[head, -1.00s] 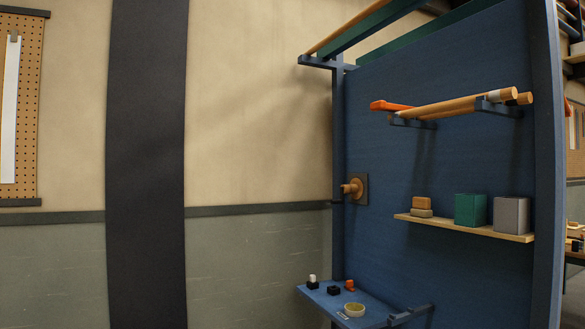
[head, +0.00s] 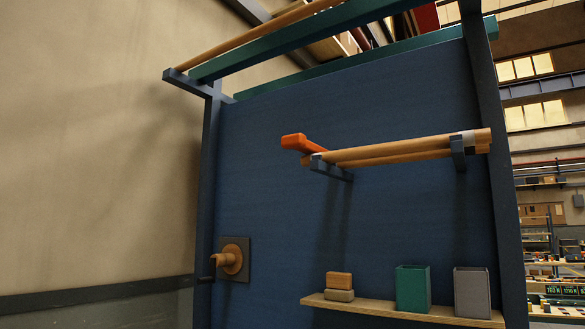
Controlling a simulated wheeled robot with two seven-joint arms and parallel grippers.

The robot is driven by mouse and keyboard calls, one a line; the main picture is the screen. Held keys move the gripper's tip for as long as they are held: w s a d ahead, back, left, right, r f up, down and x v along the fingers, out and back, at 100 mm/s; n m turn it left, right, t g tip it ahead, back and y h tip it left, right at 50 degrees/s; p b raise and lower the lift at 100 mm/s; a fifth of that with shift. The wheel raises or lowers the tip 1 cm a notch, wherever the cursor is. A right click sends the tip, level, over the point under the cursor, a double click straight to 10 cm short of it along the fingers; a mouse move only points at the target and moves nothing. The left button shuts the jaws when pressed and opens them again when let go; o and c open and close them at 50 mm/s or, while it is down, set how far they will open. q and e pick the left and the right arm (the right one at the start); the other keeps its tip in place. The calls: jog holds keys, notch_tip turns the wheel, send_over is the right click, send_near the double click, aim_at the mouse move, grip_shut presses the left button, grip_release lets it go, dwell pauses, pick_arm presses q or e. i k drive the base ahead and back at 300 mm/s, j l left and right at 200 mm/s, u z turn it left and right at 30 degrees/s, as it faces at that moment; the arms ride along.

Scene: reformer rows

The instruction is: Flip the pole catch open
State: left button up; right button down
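Two wooden poles (head: 395,152) lie level, side by side, in front of the blue panel (head: 270,200). They rest on two dark blue brackets, a left one (head: 333,169) and a right one (head: 458,155). An orange piece (head: 294,143) sticks out at the left end of the poles; I cannot tell for certain whether it is the catch. A pale grey band (head: 464,138) sits around a pole near the right bracket. Neither of my grippers is in view.
A wooden knob (head: 228,262) on a dark plate (head: 238,245) is mounted at the panel's left side. Below the poles, a shelf (head: 390,311) holds wooden blocks (head: 339,286), a green box (head: 412,289) and a grey box (head: 472,293). More rails (head: 290,48) run along the top.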

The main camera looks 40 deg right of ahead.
aim_at(298, 141)
jog(key=i+l+z, duration=0.25)
jog(key=i+l, duration=0.55)
